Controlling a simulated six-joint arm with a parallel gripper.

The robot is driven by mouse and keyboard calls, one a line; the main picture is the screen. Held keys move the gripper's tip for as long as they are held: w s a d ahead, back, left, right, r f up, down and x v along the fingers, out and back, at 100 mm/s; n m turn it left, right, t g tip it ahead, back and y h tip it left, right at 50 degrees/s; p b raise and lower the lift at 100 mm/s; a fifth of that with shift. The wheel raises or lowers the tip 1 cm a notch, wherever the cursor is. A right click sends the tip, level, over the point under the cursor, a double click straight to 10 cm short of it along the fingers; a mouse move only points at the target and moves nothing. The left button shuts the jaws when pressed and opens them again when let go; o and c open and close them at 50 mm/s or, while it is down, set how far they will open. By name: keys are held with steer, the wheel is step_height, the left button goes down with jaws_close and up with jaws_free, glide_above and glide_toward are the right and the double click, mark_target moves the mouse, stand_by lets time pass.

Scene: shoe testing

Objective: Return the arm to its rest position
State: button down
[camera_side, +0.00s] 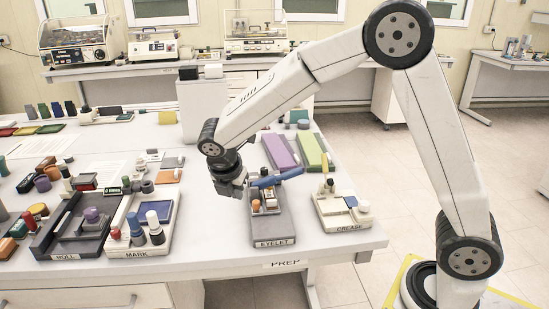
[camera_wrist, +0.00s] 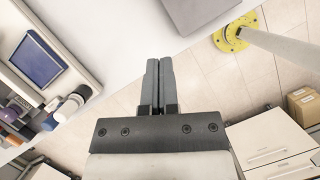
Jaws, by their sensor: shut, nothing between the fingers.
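My gripper (camera_side: 230,185) is above the front part of the white table (camera_side: 215,245), between the MARK tray (camera_side: 120,246) and the EYELET tray (camera_side: 273,228). In the wrist view my gripper (camera_wrist: 158,68) has its two grey fingers together with nothing between them. The fingers point over the table's edge, with floor visible beyond. A blue-handled tool (camera_side: 277,178) lies over the EYELET tray, close to the right of my gripper in the side view; I cannot tell the exact gap.
The CREASE tray (camera_side: 340,222) stands right of EYELET. Purple (camera_side: 280,151) and green (camera_side: 310,150) slabs lie behind. The ROLL tray (camera_side: 72,250) and several small items crowd the left. In the wrist view, cardboard boxes (camera_wrist: 304,103) and a yellow floor flange (camera_wrist: 230,42) show beyond the table.

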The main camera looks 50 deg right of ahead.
steer(key=s+d+f+m+y, duration=0.1)
steer(key=s+f+m+y, duration=0.1)
steer(key=s+m, duration=0.6)
steer(key=s+d+f+m+t+y, duration=0.1)
steer(key=s+d+f+m+y, duration=0.1)
steer(key=s+m, duration=0.6)
steer(key=m, duration=0.5)
steer(key=shift+s+d+m, duration=0.15)
steer(key=shift+s+m, duration=0.15)
